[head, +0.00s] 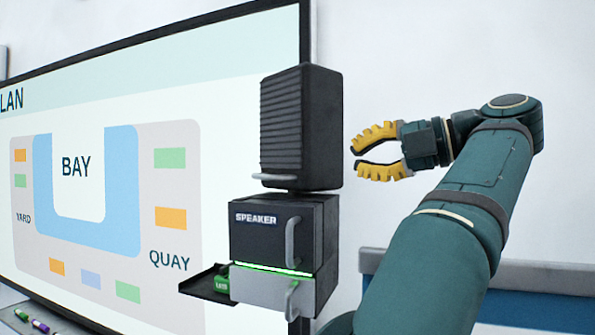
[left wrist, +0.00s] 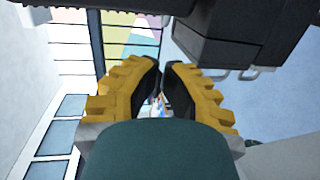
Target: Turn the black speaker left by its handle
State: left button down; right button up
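The black speaker (head: 301,125) is an upright ribbed box with a light bar handle (head: 273,178) low on its front. It stands on a dark box labelled SPEAKER (head: 262,233). My left gripper (head: 355,160) is to the right of the speaker in the head view, with its yellow fingers apart and nothing between them. It is clear of the handle. In the left wrist view the gripper's fingertips (left wrist: 161,66) are close together with a narrow gap. A dark ribbed edge crosses the top of that view, likely the speaker (left wrist: 60,20). My right gripper is not in view.
The dark box has an upright handle (head: 292,242) and a grey drawer (head: 262,288) below with another handle. A black tray (head: 200,285) with a green item juts out left. A large plan board (head: 90,100) stands behind. Free wall space lies right of the speaker.

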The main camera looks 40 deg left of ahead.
aim_at(274, 176)
pick_arm(q)
jog(key=x, duration=1.2)
jog(key=shift+a+b, duration=0.35)
jog(key=shift+a, duration=0.1)
jog(key=shift+a+f+m+t+b, duration=0.2)
jog(key=shift+m+t+b, duration=0.1)
jog(key=shift+t+b, duration=0.25)
jog(key=t, duration=0.1)
jog(key=m+b, duration=0.1)
jog(key=m+t+b, duration=0.1)
jog(key=shift+s+a+t, duration=0.3)
jog(key=shift+t, duration=0.05)
jog(key=shift+s+a+m+t+b, duration=0.1)
jog(key=shift+a+m+t+b, duration=0.15)
jog(key=shift+m+t+b, duration=0.2)
jog(key=shift+s+a+r+m+t, duration=0.2)
jog(key=shift+a+m+t, duration=0.35)
jog(key=shift+t, duration=0.4)
jog(key=shift+r, duration=0.1)
